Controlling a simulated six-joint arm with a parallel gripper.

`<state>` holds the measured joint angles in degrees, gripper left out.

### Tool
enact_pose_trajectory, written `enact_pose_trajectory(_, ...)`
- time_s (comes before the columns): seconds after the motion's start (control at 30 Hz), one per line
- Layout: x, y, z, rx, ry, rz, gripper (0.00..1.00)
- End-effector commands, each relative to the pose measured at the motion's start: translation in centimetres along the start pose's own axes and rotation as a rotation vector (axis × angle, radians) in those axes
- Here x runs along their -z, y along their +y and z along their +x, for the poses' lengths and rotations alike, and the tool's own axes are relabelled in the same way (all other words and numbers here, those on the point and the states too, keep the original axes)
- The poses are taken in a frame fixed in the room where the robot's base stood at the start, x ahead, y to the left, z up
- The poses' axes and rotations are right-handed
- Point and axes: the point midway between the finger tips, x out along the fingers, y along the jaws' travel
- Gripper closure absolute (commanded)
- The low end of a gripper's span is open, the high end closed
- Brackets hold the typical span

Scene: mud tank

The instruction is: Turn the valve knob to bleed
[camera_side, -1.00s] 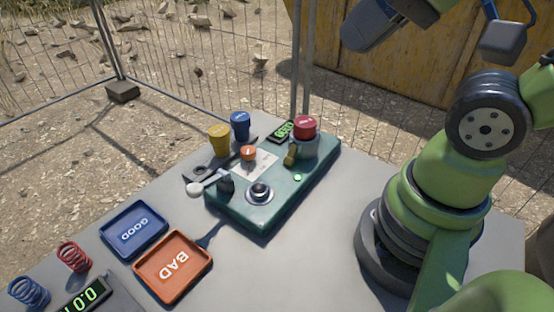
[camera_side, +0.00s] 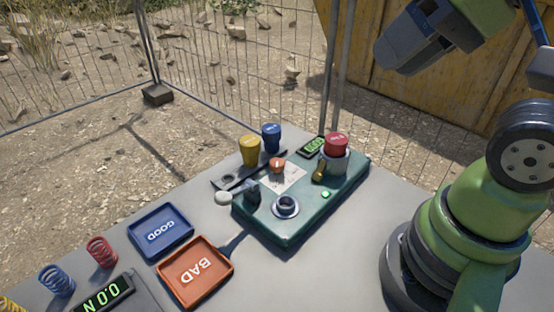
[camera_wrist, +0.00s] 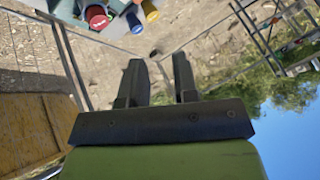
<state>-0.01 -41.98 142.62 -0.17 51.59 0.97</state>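A teal box (camera_side: 300,222) stands on the grey table. On its top are a round dark knob in a pale ring (camera_side: 286,205), a black upright part (camera_side: 252,193), a small brass fitting (camera_side: 319,171) and a red-capped cylinder (camera_side: 336,146). I cannot tell which of these is the valve knob, and no bleed mark is readable. My gripper (camera_side: 402,48) is high at the upper right, well apart from the box. In the wrist view its two fingers (camera_wrist: 158,76) are apart with nothing between them. The red cap (camera_wrist: 97,17) shows there at the top left edge.
Yellow (camera_side: 249,150) and blue (camera_side: 271,137) cups and an orange-capped part (camera_side: 277,166) stand by the box. A blue GOOD tray (camera_side: 160,230), an orange BAD tray (camera_side: 195,272), springs (camera_side: 102,251) and a display (camera_side: 104,296) lie left.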

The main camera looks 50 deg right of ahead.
Motion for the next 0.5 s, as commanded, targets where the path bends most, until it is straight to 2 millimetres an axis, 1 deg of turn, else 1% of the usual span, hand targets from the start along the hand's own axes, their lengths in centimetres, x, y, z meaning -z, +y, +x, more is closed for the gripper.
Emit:
enact_pose_trajectory(0.03, 0.4, -0.1, 0.2, -0.009, -0.014, 0.022, 0.61)
enact_pose_trajectory(0.07, 0.7, -0.2, 0.4, -0.017, -0.024, 0.042, 0.54)
enact_pose_trajectory(0.1, 1.3, -0.3, 0.8, -0.03, -0.041, 0.078, 0.45)
enact_pose_trajectory(0.13, 1.8, -0.4, 1.2, -0.043, -0.055, 0.111, 0.4)
enact_pose_trajectory(0.27, 4.4, -0.8, 3.7, -0.121, -0.126, 0.292, 0.4)
enact_pose_trajectory(0.37, 6.2, -0.9, 6.4, -0.194, -0.171, 0.442, 0.4)
enact_pose_trajectory(0.47, 7.7, -0.7, 9.6, -0.275, -0.207, 0.587, 0.4)
enact_pose_trajectory(0.5, 8.1, -0.6, 11.0, -0.309, -0.218, 0.644, 0.4)
